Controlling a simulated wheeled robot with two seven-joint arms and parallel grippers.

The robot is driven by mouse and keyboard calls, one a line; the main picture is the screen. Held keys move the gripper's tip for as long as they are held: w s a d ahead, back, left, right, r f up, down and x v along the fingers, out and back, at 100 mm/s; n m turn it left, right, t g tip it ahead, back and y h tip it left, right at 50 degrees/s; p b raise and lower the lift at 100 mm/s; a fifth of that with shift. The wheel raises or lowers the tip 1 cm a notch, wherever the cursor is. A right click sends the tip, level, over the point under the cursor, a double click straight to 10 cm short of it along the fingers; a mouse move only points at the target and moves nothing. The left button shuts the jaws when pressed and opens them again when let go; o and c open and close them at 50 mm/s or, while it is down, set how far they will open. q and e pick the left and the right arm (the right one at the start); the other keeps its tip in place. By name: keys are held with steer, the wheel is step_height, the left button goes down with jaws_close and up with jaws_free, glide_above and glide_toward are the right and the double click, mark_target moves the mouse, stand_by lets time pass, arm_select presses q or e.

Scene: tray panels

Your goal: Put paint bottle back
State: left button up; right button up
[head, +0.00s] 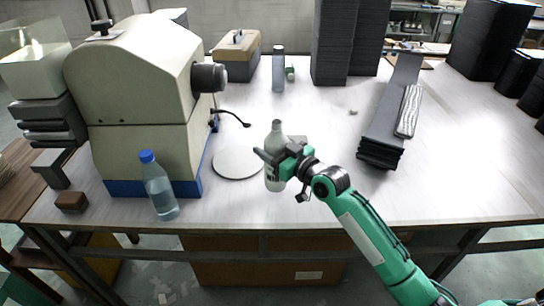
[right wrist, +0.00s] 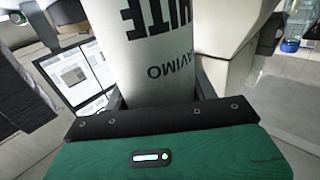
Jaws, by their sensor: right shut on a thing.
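The paint bottle (head: 275,181) is pale grey-white with a narrow neck and stands upright in my right gripper near the middle of the table. In the right wrist view the bottle (right wrist: 165,70) fills the space between the fingers and shows dark lettering. My right gripper (head: 277,160) is shut on the bottle's upper body. A white round disc (head: 236,163) lies on the table just left of the bottle. Whether the bottle's base touches the table is hard to tell. My left gripper is not in view.
A large beige machine (head: 135,100) stands at the left, with a blue-capped water bottle (head: 160,190) in front. A grey bottle (head: 278,70) and a toolbox (head: 236,55) stand at the back. Dark panel stacks (head: 336,40) rise behind, and long dark trays (head: 385,125) lie right. The right front table is clear.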

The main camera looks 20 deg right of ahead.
step_height(320, 180, down, 3)
steer(key=shift+f, duration=0.1)
steer(key=o, duration=1.4)
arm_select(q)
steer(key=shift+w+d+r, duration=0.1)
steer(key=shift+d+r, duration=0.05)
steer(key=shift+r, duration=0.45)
